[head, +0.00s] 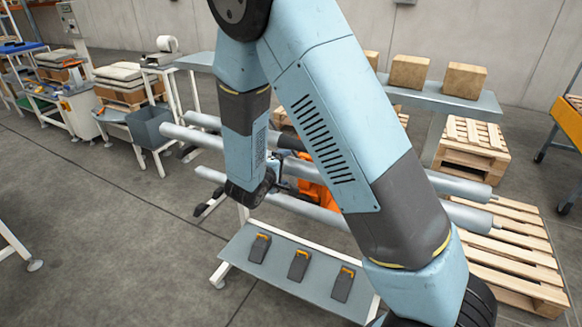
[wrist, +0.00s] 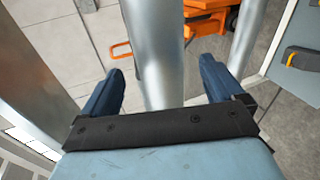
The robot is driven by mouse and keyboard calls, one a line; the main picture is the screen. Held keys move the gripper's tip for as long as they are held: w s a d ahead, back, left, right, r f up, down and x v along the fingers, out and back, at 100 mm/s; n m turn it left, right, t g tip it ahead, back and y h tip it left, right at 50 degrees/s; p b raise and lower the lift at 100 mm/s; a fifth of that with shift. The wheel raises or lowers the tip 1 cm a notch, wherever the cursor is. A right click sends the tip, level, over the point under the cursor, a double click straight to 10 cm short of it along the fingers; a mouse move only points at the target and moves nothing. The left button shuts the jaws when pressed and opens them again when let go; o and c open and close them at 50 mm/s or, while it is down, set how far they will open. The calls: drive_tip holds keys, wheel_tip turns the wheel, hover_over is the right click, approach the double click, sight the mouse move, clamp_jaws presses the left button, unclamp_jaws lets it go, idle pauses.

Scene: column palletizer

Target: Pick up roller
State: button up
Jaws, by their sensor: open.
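Several long grey metal rollers lie side by side in the head view: a back one (head: 460,186), a middle one (head: 190,136) and a front one (head: 305,209). My arm hides their middles. In the wrist view my gripper (wrist: 162,66) is open, with one blue finger on each side of a roller (wrist: 155,35). There is a visible gap on both sides, and I cannot tell how deep the fingers reach. A second roller (wrist: 246,35) passes to the right of the right finger. In the head view my gripper is mostly hidden behind my arm.
An orange machine part (head: 318,192) shows below the rollers. In front is a grey shelf (head: 225,262) with several dark, yellow-tipped tools. Wooden pallets (head: 515,255) stand at right, and a bench (head: 430,97) with cardboard boxes behind. Open floor lies at left.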

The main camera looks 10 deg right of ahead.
sight(286, 169)
drive_tip(key=shift+x, duration=2.2)
drive_tip(key=shift+s+d+f, duration=0.1)
drive_tip(key=shift+c, duration=0.4)
drive_tip(key=shift+s+f, duration=0.1)
clamp_jaws()
